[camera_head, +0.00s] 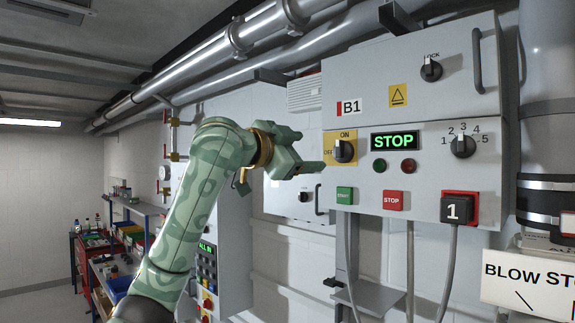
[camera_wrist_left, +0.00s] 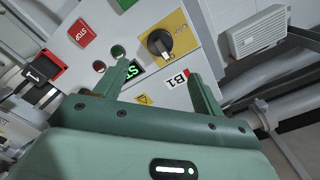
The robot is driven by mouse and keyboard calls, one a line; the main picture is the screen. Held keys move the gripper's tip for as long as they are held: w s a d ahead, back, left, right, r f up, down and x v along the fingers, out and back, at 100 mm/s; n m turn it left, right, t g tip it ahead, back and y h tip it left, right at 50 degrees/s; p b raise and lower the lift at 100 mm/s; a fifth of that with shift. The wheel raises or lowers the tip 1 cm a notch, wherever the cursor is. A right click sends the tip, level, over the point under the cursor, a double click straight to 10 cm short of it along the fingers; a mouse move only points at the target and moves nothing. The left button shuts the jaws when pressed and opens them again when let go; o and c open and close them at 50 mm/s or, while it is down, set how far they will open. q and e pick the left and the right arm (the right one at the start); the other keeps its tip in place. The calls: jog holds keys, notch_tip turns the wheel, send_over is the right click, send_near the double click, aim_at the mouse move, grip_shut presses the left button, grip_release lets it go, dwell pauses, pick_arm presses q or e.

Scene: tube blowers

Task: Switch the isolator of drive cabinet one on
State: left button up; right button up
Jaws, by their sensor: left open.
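The isolator is a black rotary knob (camera_head: 344,151) on a yellow plate marked ON at the top and OFF at the left, on the grey drive cabinet (camera_head: 432,150). It also shows in the left wrist view (camera_wrist_left: 159,42), with a white mark on its lower edge there. My left gripper (camera_head: 310,167) is just left of the knob in the head view. In the left wrist view my open, empty fingers (camera_wrist_left: 163,72) point toward the plate, with the knob beyond the gap between them. My right gripper is not in view.
The cabinet carries a lit STOP display (camera_head: 395,140), a green START button (camera_head: 344,195), a red STOP button (camera_head: 392,200) and a selector dial (camera_head: 463,145). A black plug marked 1 (camera_head: 454,209) hangs lower right. Pipes (camera_head: 230,50) run above my left arm.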

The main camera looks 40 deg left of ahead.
pick_arm(q)
jog(key=s+b, duration=0.1)
jog(key=s, duration=0.3)
jog(key=shift+s+a, duration=0.15)
jog(key=shift+s, duration=0.25)
jog(key=shift+w, duration=0.1)
